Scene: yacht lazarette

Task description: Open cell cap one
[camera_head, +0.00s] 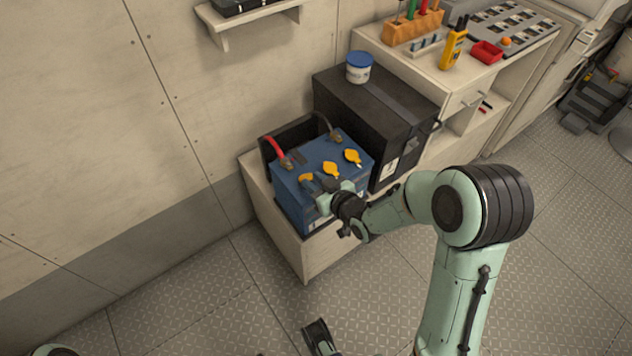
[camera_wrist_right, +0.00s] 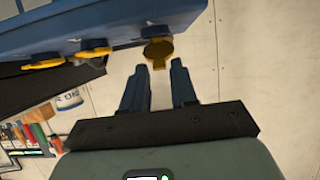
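A blue battery (camera_head: 297,208) stands in the black box on the low cabinet, with three yellow cell caps in a row on its top. The leftmost cap (camera_head: 305,178) is closest to my right gripper (camera_head: 316,183); the middle cap (camera_head: 330,169) and the right cap (camera_head: 352,157) are clear of it. In the right wrist view the two dark fingers (camera_wrist_right: 158,70) are apart with nothing between them. The near cap (camera_wrist_right: 158,52) lies just beyond the fingertips, roughly in line with the gap. I cannot tell which cap is numbered one.
Red cable (camera_head: 274,148) and a dark cable rise at the battery's back edge. A large black box (camera_head: 372,112) with a blue-lidded tub (camera_head: 359,68) stands directly right. A bench with tools is farther right. The floor in front is clear.

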